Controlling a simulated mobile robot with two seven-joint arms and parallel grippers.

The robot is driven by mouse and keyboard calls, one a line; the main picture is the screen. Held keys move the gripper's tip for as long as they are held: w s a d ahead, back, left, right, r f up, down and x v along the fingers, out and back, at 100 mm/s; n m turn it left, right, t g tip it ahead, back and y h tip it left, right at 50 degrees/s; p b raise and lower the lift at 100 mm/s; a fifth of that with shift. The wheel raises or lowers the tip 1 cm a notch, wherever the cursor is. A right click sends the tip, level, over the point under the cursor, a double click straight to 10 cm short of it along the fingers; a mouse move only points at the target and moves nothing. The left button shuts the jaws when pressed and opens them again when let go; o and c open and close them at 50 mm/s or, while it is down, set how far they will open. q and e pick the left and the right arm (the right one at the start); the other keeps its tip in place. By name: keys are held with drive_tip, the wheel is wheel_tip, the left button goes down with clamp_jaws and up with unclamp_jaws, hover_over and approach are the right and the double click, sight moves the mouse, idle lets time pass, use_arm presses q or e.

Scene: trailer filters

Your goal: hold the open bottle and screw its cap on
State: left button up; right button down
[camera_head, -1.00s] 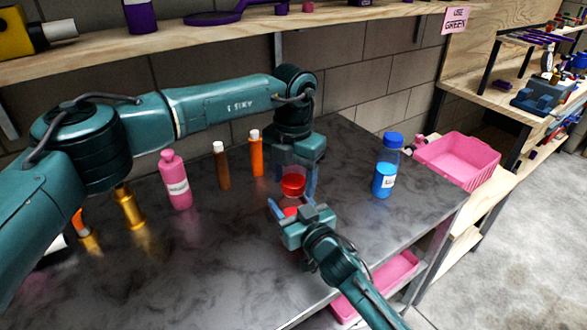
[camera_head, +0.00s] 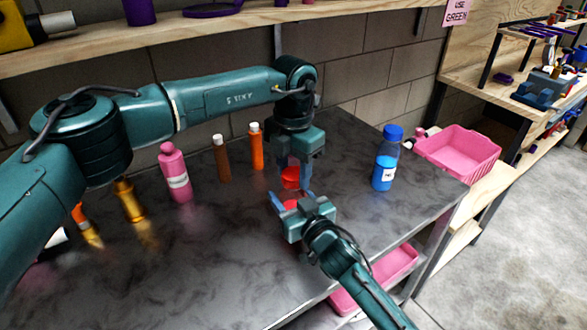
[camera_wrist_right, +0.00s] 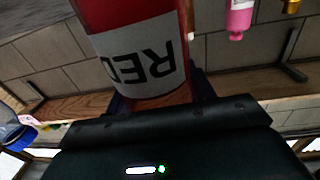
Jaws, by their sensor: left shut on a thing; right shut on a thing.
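The red bottle (camera_wrist_right: 142,65) fills the top middle of the right wrist view, close up, with a white label lettered RED showing upside down there. In the head view red shows between the jaws of my right gripper (camera_head: 291,203), which is shut on the bottle from the lower right. My left gripper (camera_head: 294,174) points down directly above and is shut on a small red piece, apparently the cap (camera_head: 290,179). The fingers hide where cap and bottle meet, so I cannot tell whether the cap sits on the neck.
A blue bottle (camera_head: 385,172) stands to the right on the dark table (camera_head: 215,270). Orange (camera_head: 256,150), brown (camera_head: 222,160) and pink (camera_head: 175,177) bottles stand to the left. A pink bin (camera_head: 460,152) is beyond the table's right edge. The front table area is clear.

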use_arm(q)
drive_tip(key=o, duration=1.2)
wheel_tip(320, 180, up, 12)
use_arm(e)
drive_tip(key=shift+c, duration=2.3)
unclamp_jaws()
use_arm(q)
drive_tip(key=shift+f, duration=0.1)
use_arm(e)
drive_tip(key=v, duration=1.3)
